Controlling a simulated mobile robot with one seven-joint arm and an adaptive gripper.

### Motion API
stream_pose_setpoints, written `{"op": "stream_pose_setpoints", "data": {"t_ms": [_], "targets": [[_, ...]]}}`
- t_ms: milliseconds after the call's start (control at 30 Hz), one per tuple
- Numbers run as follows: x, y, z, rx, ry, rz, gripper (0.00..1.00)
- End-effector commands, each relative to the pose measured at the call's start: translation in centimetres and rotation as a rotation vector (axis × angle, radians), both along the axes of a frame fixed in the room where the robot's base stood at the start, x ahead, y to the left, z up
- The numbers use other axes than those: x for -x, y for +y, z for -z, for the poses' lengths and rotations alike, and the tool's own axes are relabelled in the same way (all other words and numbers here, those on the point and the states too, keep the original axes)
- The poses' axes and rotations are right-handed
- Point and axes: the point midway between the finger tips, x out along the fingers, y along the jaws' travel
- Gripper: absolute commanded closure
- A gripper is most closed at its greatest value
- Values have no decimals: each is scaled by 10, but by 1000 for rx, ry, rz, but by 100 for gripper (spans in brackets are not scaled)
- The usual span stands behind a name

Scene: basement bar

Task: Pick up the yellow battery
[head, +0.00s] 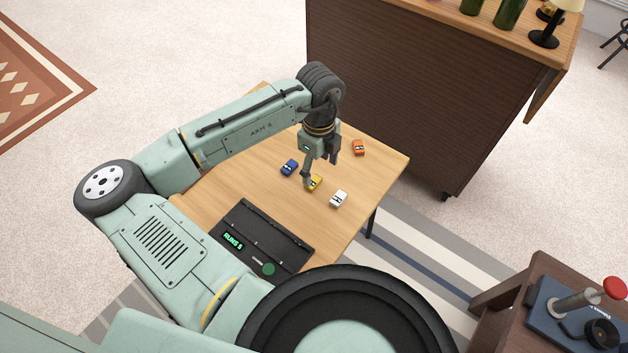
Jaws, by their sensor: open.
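The yellow battery (315,183) is a small block lying on the wooden table (376,165), and part of it is hidden by my gripper. My gripper (319,172) points down over it, open, with one finger in front of the battery and the other to the upper right. I cannot tell from this view whether a finger touches the battery. A blue battery (289,168) lies just to its left, a white one (339,199) to its lower right, and an orange one (358,147) to its upper right.
A black case (262,237) with green lit text lies at the table's near side. A dark wooden bar (430,90) with bottles stands behind. A side table (510,290) with a blue device is at lower right.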

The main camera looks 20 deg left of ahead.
Motion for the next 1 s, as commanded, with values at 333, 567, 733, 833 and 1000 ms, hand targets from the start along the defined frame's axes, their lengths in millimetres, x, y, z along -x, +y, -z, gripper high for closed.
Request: {"op": "stream_pose_setpoints", "data": {"t_ms": [333, 567, 733, 833, 1000], "targets": [[1, 4, 35, 0, 1, -2, 36], [0, 4, 60, 0, -1, -1, 36], [0, 4, 62, 0, -2, -1, 36], [0, 4, 62, 0, -2, -1, 39], [0, 4, 61, 0, -2, -1, 50]]}}
